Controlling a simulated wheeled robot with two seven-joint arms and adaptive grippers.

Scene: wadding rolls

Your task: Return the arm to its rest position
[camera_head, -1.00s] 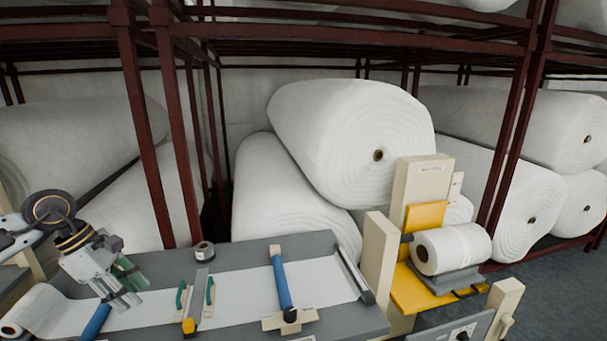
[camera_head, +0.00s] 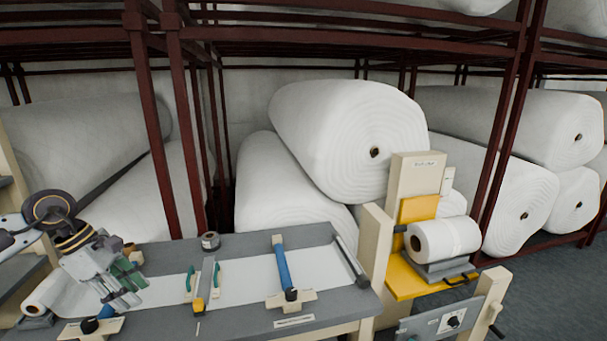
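My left gripper (camera_head: 127,295) is at the left in the head view, above the left end of the grey worktable (camera_head: 235,325). Its fingers point down and to the right. The fingers overlap in the picture, so I cannot tell whether they are apart or closed. Nothing clearly shows between them. My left arm comes in from the left edge. My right gripper is not in view.
On the table lie a white sheet (camera_head: 240,283), a blue-handled bar (camera_head: 284,268), a yellow-ended tool with green handles (camera_head: 202,287) and a tape roll (camera_head: 210,241). A yellow stand (camera_head: 420,285) holds a small white roll (camera_head: 442,241). Large rolls (camera_head: 345,140) fill red racks behind.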

